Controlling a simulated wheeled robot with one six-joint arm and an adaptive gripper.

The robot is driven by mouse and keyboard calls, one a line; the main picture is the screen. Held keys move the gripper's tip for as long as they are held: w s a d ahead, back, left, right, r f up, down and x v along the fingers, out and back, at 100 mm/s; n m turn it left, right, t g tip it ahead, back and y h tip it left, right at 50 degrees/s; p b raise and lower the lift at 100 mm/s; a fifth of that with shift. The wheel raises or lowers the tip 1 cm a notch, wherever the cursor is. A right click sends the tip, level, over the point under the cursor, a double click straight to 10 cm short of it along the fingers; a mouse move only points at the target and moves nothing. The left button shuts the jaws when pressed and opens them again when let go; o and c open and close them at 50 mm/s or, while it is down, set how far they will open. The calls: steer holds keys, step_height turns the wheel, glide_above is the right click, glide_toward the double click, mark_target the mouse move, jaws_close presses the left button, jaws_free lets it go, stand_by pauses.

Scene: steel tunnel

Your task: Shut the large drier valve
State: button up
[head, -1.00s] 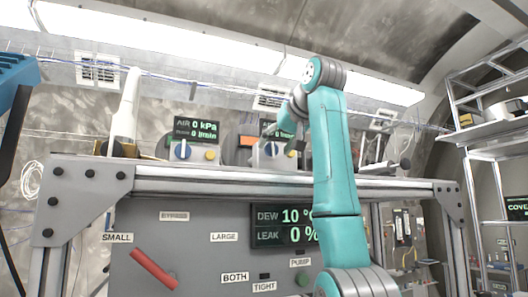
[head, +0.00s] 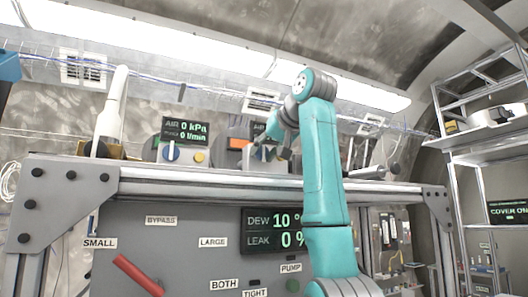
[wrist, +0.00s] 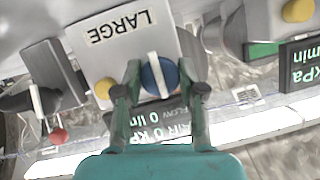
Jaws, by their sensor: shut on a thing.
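The large drier's valve is a round blue knob (wrist: 162,80) with a white bar. It sits on a grey panel labelled LARGE (wrist: 118,28), upside down in the wrist view. My gripper (wrist: 158,76) is shut on this knob, one finger on each side. The bar runs close to upright in that picture, slightly tilted. In the head view my gripper (head: 270,142) is at the second unit on the bench, and the knob is hidden there. The unit's AIR and FLOW display (wrist: 165,128) is partly covered by my fingers.
A similar blue knob (head: 171,152) is on the unit to the left, with a display (head: 187,131) reading 0. A yellow button (wrist: 104,88) is beside the gripped knob. A red-tipped lever (wrist: 57,134) is to the left. A red handle (head: 137,276) is on the front panel.

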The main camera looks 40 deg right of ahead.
stand_by(0.3)
steer(key=o, duration=1.1)
steer(key=shift+o, duration=0.2)
